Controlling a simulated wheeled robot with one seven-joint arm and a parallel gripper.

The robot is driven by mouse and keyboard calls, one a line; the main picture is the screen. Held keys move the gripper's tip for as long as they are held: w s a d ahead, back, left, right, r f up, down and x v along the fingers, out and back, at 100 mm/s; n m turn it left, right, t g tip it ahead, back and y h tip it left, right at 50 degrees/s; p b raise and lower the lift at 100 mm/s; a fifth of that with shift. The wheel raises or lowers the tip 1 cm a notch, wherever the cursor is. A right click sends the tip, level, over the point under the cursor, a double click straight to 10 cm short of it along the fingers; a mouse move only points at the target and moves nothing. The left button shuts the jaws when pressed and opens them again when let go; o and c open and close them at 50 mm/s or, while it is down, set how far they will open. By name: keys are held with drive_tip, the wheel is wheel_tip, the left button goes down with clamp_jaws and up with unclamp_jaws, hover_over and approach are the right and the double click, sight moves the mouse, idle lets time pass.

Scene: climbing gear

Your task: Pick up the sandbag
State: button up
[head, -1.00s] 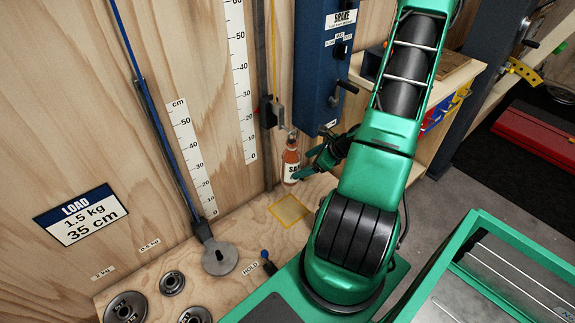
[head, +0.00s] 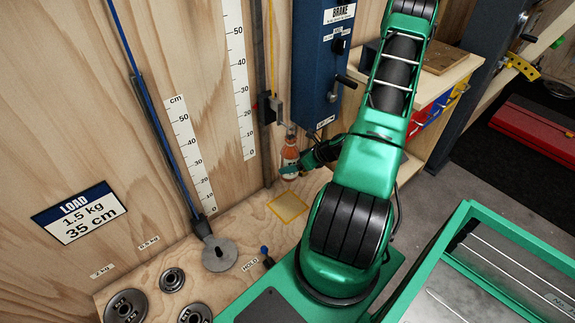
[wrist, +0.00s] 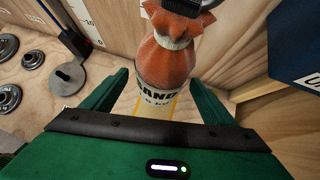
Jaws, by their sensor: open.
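The sandbag (head: 290,153) is orange with a white lower part lettered "SAND", and it hangs upright below a yellow cord by the wooden wall. In the wrist view the sandbag (wrist: 166,62) stands between my gripper's two green fingers, with its gathered top under a dark metal fitting. My gripper (head: 291,168) is open, with one finger on each side of the bag's lower part. A gap shows beside each finger in the wrist view (wrist: 160,82).
A yellow-outlined square (head: 287,207) lies on the wooden base below the bag. A blue brake box (head: 322,65) with a crank is close on the right.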

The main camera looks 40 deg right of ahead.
sight(289, 163)
drive_tip(key=x, duration=0.3)
drive_tip(key=shift+w+f, duration=0.15)
drive_tip(key=shift+d, duration=0.1)
clamp_jaws()
drive_tip(key=shift+r, duration=0.2)
drive_tip(key=shift+r, duration=0.45)
drive_tip(key=shift+s, duration=0.3)
drive_tip(key=s+d, duration=0.1)
drive_tip(key=s, duration=0.6)
wheel_tip(289, 163, up, 14)
